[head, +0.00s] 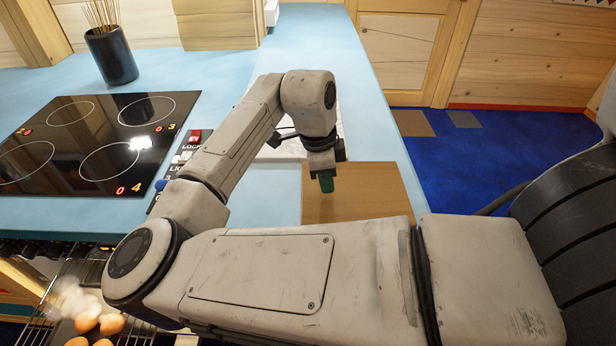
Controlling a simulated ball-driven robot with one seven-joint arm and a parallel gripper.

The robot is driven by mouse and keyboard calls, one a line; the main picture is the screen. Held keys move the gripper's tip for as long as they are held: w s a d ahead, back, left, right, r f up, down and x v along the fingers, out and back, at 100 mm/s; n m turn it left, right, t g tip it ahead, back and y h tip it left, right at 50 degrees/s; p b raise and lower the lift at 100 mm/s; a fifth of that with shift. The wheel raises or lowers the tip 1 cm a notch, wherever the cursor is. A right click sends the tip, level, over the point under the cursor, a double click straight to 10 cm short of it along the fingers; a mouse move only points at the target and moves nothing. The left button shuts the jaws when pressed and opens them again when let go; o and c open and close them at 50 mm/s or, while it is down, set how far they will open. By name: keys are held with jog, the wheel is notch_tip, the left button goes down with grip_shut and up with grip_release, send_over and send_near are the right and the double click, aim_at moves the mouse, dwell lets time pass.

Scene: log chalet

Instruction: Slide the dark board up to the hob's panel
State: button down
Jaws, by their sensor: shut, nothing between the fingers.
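The brown board (375,185), the darker of two flat pieces on the blue counter, lies near the counter's right edge; my arm hides its near side. My gripper (326,184), with green fingertips, is shut and empty, pointing down over the board's far left part. I cannot tell whether it touches the board. The black hob (72,160) is at the left. Its control panel (190,146), with a red button and a LOCK label, runs along the hob's right side; my arm hides part of it. Blue counter and my arm lie between panel and board.
A pale board or sheet (345,128) lies behind my gripper, partly hidden. A dark pot of sticks (112,55) stands behind the hob. Blue floor lies right.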

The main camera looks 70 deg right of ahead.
aim_at(352, 195)
jog(key=s, duration=0.1)
jog(key=s+d, duration=0.1)
jog(key=s, duration=0.1)
jog(key=s+d+p, duration=0.1)
jog(key=s, duration=0.1)
jog(key=shift+f, duration=0.9)
